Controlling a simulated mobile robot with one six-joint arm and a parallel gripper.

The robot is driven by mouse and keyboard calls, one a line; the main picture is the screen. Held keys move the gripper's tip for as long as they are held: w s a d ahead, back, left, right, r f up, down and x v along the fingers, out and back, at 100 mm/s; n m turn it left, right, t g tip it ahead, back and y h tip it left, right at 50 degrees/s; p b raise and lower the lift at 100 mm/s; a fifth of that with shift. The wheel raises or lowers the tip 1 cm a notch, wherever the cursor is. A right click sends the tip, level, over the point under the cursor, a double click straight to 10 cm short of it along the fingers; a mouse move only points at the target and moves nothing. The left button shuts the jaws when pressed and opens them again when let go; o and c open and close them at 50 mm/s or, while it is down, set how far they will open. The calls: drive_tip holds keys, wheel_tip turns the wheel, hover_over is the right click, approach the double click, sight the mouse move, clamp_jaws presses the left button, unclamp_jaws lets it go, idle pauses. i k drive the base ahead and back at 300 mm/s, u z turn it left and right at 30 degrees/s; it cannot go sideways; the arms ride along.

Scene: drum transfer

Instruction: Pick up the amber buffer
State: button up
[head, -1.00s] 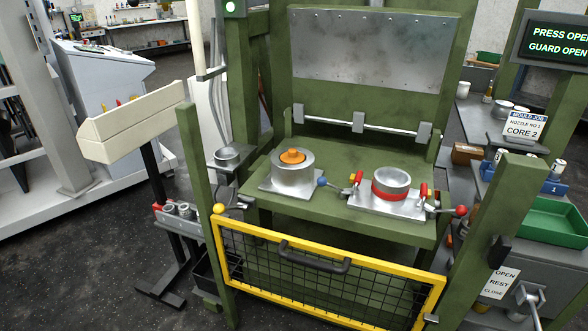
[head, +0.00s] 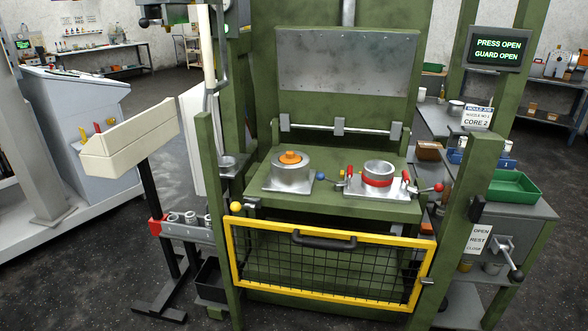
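An orange-amber knobbed piece (head: 290,157) sits in the top of a grey metal cylinder (head: 291,178) on the left of the green press table. It is the only amber-coloured piece that I can make out on the press, but I cannot tell for sure that it is the amber buffer. The lower part of the piece is hidden inside the cylinder. My gripper is not in view.
A yellow-framed mesh guard (head: 330,237) stands across the press front, below table height. Right of the cylinder is a red-banded metal ring (head: 378,176) between clamps. A cream tray (head: 130,130) stands left, a green tray (head: 512,187) right. The screen (head: 498,49) reads PRESS OPEN, GUARD OPEN.

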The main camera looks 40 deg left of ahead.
sight(289, 158)
drive_tip(key=z, duration=0.35)
drive_tip(key=k, duration=0.45)
drive_tip(key=u, duration=2.95)
drive_tip(key=i, duration=1)
drive_tip(key=u, duration=0.05)
